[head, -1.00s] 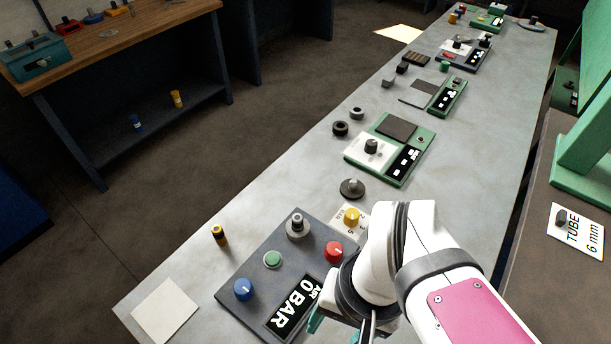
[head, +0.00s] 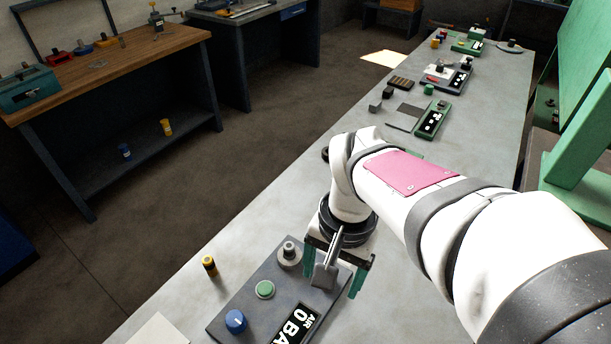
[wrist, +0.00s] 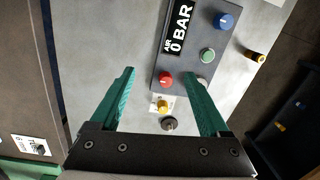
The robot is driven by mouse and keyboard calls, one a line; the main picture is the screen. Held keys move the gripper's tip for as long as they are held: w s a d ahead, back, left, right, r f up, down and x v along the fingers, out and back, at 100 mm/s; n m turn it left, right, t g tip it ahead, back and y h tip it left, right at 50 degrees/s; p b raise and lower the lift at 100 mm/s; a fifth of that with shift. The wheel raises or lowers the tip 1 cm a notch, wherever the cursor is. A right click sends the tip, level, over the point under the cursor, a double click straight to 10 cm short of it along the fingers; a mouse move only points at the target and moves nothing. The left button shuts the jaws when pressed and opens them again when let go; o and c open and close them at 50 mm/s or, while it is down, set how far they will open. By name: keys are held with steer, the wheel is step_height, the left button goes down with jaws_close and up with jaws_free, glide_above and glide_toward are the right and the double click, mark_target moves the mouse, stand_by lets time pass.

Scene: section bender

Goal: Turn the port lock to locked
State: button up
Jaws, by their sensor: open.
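No part reads clearly as the port lock. In the wrist view, the grey AIR 0 BAR panel (wrist: 180,65) carries a red knob (wrist: 165,79), a green button (wrist: 207,55), a blue knob (wrist: 223,20) and a grey knob partly behind one finger. A yellow knob (wrist: 163,105) on a pale card and a dark round piece (wrist: 168,124) lie beyond the panel's end. My gripper (wrist: 159,76) is open and empty above this end, the red and yellow knobs showing between its fingers. In the head view my gripper and arm hide them; the grey knob (head: 289,252) shows.
A yellow-black cylinder (head: 209,266) stands on the bench (head: 200,315) left of the panel. Green-framed devices (head: 432,120) stand farther along the bench. A TUBE 6 mm card with a dark knob (wrist: 35,147) lies on the neighbouring surface. A wooden workbench (head: 120,55) is across the floor.

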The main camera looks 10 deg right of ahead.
steer(key=w+d+f+m, duration=0.1)
steer(key=w+f, duration=0.1)
steer(key=w, duration=0.3)
steer(key=w+d+f+m, duration=0.1)
steer(key=w+d+f, duration=0.1)
steer(key=w, duration=0.3)
steer(key=shift+h, duration=0.4)
step_height(320, 180, down, 15)
steer(key=shift+a+f, duration=0.1)
steer(key=shift+f, duration=0.1)
jaws_close()
